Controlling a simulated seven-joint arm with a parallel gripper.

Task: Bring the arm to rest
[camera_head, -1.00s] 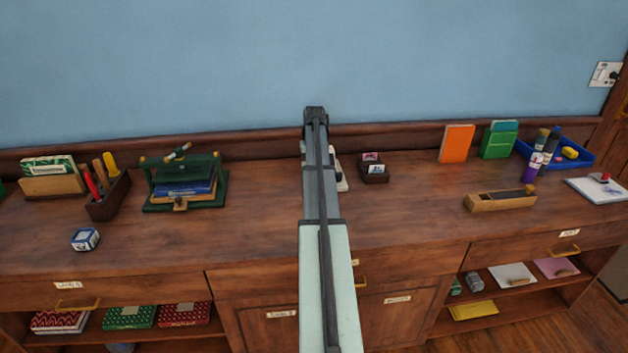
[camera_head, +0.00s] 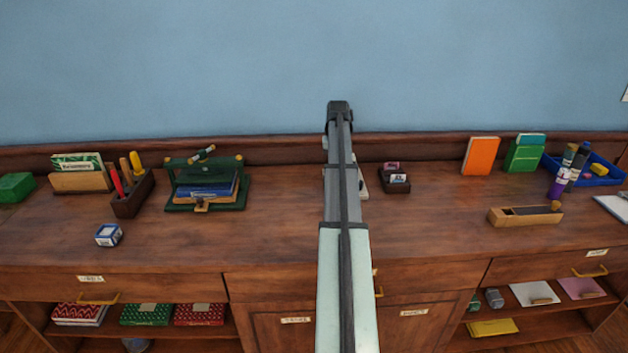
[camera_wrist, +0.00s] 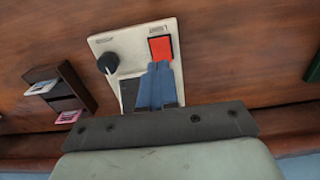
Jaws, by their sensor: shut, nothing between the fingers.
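My arm (camera_head: 345,225) reaches out over the wooden counter, and in the head view it hides my gripper. In the wrist view my gripper (camera_wrist: 160,66) shows two blue fingers pressed together and empty. The fingers lie over a pale control panel (camera_wrist: 134,66), with their tips at the edge of a red button (camera_wrist: 160,48); I cannot tell whether they touch it. A black knob (camera_wrist: 108,63) is on the same panel. In the head view a sliver of the panel (camera_head: 361,182) shows beside my arm.
A small dark card holder (camera_head: 396,184) stands right of my arm. A green press (camera_head: 207,188) and a dark pen box (camera_head: 132,196) stand left. A wooden pencil box (camera_head: 525,216) and a blue tray (camera_head: 595,170) stand right. The counter's front middle (camera_head: 270,240) is clear.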

